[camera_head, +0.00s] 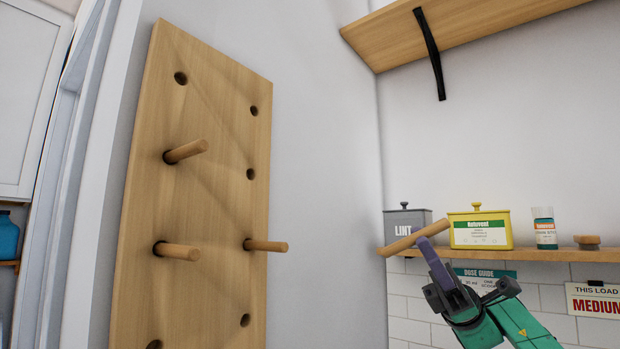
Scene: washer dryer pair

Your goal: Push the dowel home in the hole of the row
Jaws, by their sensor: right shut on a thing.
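A wooden pegboard (215,130) stands upright on the wall at left. It has several empty dark holes, such as one at top left (181,78) and one at right (250,174). Three dowels stick out of it: an upper left dowel (187,151), a lower left dowel (178,251) and a right dowel (266,245). My right gripper (428,247) is shut on a loose dowel (402,243), which it holds tilted in the air, well to the right of the board and apart from it. My left gripper is not in view.
A shelf (540,254) at right bears a grey LINT box (407,222), a yellow tin (480,230), a small jar (545,228) and a brown wooden piece (587,241). A bracketed upper shelf (450,30) juts out above. The space between board and gripper is clear.

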